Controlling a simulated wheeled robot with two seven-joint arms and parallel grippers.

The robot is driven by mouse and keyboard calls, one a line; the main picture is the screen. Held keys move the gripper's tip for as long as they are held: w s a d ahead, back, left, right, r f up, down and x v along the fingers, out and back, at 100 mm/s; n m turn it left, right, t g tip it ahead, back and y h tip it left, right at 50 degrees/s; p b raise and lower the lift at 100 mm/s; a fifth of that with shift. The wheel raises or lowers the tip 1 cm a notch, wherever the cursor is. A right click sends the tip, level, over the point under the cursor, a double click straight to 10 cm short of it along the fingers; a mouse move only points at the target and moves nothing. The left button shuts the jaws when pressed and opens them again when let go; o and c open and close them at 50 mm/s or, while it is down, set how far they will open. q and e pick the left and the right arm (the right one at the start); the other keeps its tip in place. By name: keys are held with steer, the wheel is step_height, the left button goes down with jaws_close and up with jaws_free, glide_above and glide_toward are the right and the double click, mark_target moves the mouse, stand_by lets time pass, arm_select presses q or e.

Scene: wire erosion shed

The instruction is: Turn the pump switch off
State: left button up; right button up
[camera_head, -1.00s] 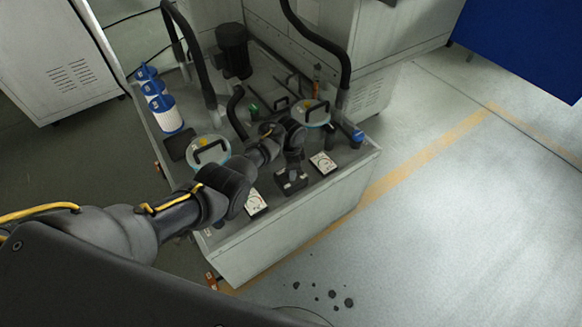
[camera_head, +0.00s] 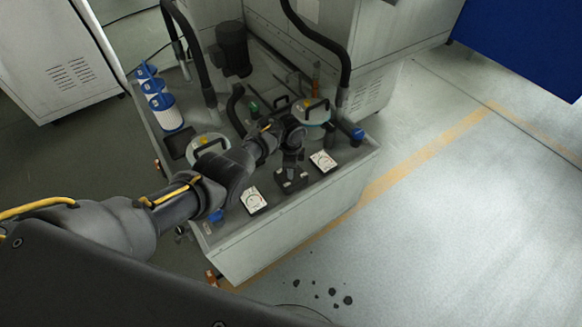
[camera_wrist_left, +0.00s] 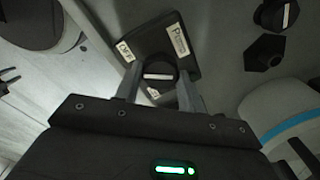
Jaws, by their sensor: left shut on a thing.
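The pump switch is a dark plate (camera_wrist_left: 165,45) with a round black knob (camera_wrist_left: 158,74) in the left wrist view. The knob bears a white bar lying nearly level in that picture. A PUMP label is at the plate's upper right and an OFF label at its left. Another small label below the knob is partly hidden. My left gripper (camera_wrist_left: 158,86) is shut on the knob, one finger on each side. In the head view the left gripper (camera_head: 291,166) points down onto the dark switch plate (camera_head: 291,181), hiding the knob. My right gripper is not in view.
Two white dials (camera_head: 253,200) and (camera_head: 322,161) flank the switch on the grey tank top (camera_head: 236,232). Handled round lids (camera_head: 313,111), black hoses (camera_head: 345,65) and blue-white filters (camera_head: 166,113) stand behind. The floor at right (camera_head: 450,220) is clear.

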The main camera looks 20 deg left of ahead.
arm_select(q)
steer(key=o, duration=1)
steer(key=shift+c, duration=0.2)
step_height(320, 180, up, 11)
steer(key=p, duration=0.3)
steer(key=shift+f, duration=0.15)
